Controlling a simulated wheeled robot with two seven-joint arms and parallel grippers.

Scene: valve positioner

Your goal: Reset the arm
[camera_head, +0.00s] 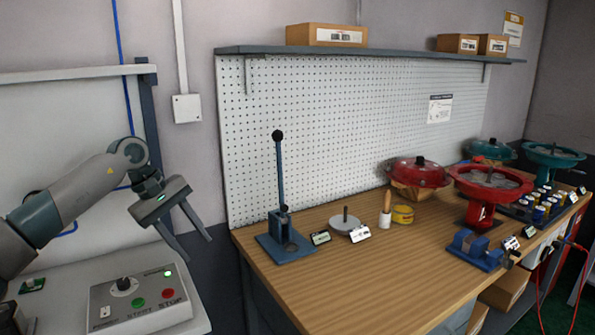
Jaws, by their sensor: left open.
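My left gripper (196,248) is open and empty. It hangs in the air left of the workbench, above and behind the control box, with its two fingers apart and pointing down to the right. My left arm comes in from the left edge. My right gripper is not in view. On the workbench (345,275) stands a blue lever press (283,225) with an upright lever and a dark ball knob. Red valve actuators (490,185) and teal ones (553,154) stand towards the right.
A control box (138,298) with a knob, green START and red STOP buttons sits at the lower left. A shelf (400,54) with cardboard boxes runs above the pegboard.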

